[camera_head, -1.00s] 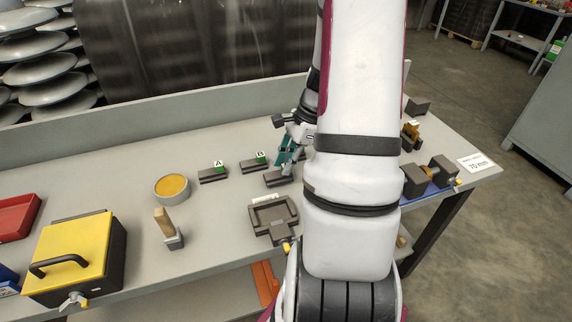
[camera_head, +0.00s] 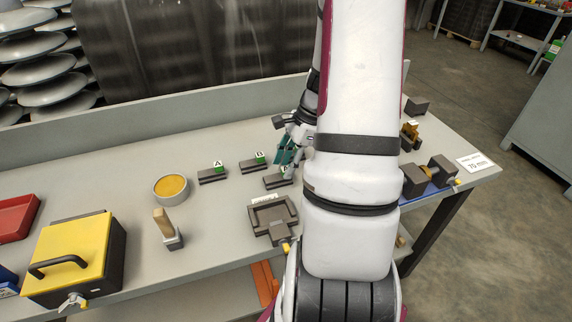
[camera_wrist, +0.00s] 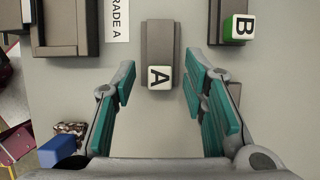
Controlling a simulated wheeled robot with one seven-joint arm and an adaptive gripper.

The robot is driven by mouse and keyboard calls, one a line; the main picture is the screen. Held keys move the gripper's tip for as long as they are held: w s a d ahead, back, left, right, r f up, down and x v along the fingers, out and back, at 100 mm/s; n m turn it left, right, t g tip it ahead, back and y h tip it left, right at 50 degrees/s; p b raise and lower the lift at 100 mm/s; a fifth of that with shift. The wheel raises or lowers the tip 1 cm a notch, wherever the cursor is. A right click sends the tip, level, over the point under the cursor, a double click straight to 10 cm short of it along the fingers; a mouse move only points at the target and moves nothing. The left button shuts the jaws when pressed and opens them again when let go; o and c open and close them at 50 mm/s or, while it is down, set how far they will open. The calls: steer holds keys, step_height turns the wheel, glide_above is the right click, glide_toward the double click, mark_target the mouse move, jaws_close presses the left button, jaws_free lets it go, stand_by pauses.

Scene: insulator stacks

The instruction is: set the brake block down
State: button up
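A dark grey block (camera_head: 274,181) with a small lettered cube at one end lies on the grey bench. In the wrist view this block (camera_wrist: 158,42) shows an A cube and sits between my open fingers, with visible gaps on both sides. My gripper (camera_head: 286,158) is above the block, its teal fingers pointing down; in the wrist view the gripper (camera_wrist: 160,72) is open and empty. Two similar blocks, marked A (camera_head: 212,177) and B (camera_head: 252,167), lie to the left. My arm hides part of the bench to the right.
A dark fixture (camera_head: 258,228) stands in front of the block, with a white label. A yellow tin (camera_head: 172,188), a wooden-handled tool (camera_head: 165,224) and a yellow-lidded box (camera_head: 72,250) are left. Dark blocks (camera_head: 414,180) stand on the right. The bench's back edge is raised.

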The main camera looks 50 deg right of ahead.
steer(key=p+v, duration=0.1)
steer(key=v, duration=1)
steer(key=w+a+r+n, duration=0.3)
steer(key=a+r+n, duration=0.3)
steer(key=a, duration=0.4)
steer(key=s+a+r+n+h, duration=0.2)
steer(key=s+a+n, duration=0.4)
steer(key=a+n, duration=0.3)
steer(key=s+a+r+n+h, duration=0.1)
steer(key=s+a+r+n, duration=0.3)
steer(key=a+n, duration=0.5)
steer(key=s+a, duration=0.2)
steer(key=a, duration=0.1)
steer(key=shift+s+a+r+n+h, duration=0.2)
steer(key=shift+s+a+n+h, duration=0.1)
steer(key=shift+s+n+h, duration=0.1)
step_height(320, 180, up, 6)
steer(key=t+p, duration=0.1)
steer(key=p, duration=0.4)
steer(key=shift+t, duration=0.3)
steer(key=shift+r, duration=0.15)
